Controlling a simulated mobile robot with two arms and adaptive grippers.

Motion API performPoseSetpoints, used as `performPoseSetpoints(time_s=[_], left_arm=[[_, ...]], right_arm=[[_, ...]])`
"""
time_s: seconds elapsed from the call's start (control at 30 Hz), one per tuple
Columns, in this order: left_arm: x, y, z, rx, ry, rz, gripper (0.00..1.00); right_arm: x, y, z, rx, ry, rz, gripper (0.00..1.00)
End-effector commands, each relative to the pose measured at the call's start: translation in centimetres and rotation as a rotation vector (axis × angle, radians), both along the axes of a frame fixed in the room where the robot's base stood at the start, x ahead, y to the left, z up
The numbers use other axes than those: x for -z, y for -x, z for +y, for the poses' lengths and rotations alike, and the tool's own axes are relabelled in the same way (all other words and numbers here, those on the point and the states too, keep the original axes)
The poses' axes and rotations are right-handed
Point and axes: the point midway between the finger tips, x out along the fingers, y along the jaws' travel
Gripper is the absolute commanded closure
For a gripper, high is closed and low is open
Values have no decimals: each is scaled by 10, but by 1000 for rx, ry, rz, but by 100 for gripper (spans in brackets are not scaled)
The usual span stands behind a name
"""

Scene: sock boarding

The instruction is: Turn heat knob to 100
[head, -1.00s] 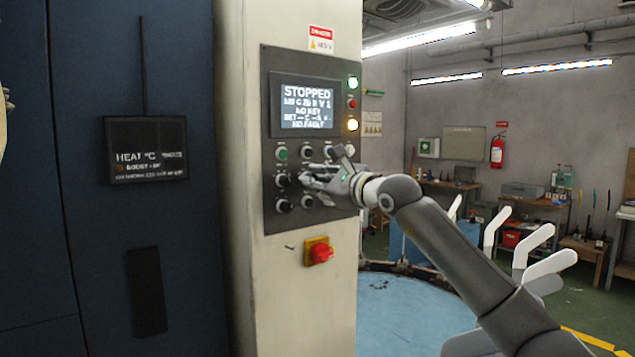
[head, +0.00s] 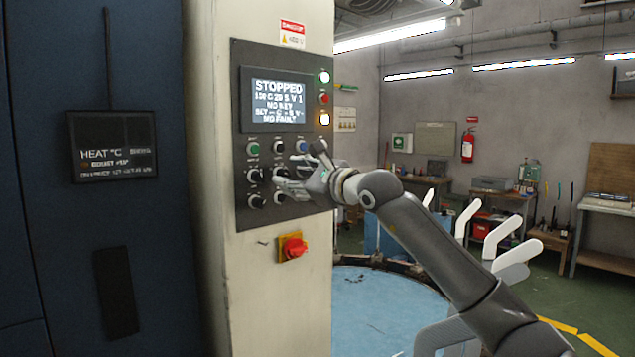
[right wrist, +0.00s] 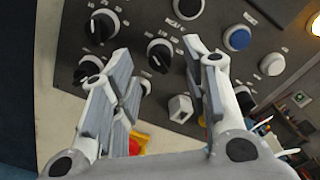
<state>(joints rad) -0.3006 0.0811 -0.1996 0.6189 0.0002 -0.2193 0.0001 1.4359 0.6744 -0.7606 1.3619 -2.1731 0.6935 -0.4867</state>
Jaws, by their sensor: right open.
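The control panel (head: 240,216) on the cream column carries several knobs and buttons. Its screen (head: 279,103) reads STOPPED. Two black knobs, upper (head: 254,175) and lower (head: 256,201), are in its left column. My right gripper (head: 282,180) is in front of the panel's lower middle, hiding controls there. In the right wrist view its two fingers (right wrist: 165,85) are spread with nothing held. A black dial knob with number marks (right wrist: 160,55) shows beyond the gap between them; another black knob (right wrist: 100,27) is farther left. I cannot read which is the heat knob. My left gripper is out of view.
A red emergency button (head: 293,248) on a yellow base is below the panel. A dark HEAT °C display (head: 112,170) is on the blue cabinet at left. A round blue platform (head: 375,315) lies behind the column. Benches stand at the back right.

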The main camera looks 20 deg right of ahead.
Motion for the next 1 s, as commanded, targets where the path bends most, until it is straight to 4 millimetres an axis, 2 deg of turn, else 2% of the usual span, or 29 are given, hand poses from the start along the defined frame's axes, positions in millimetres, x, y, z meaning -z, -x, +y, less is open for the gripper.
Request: performPoseSetpoints(time_s=[0.3, 0.5, 0.7, 1.0], left_arm=[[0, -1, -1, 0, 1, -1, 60], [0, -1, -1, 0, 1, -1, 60], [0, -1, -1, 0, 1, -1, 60], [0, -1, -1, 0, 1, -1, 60]], right_arm=[[2, 53, -21, 2, 3, 1, 57], [1, 80, -30, 2, 3, 1, 57], [2, 92, -34, 1, 1, 3, 57], [1, 93, -34, 1, 1, 3, 57]])
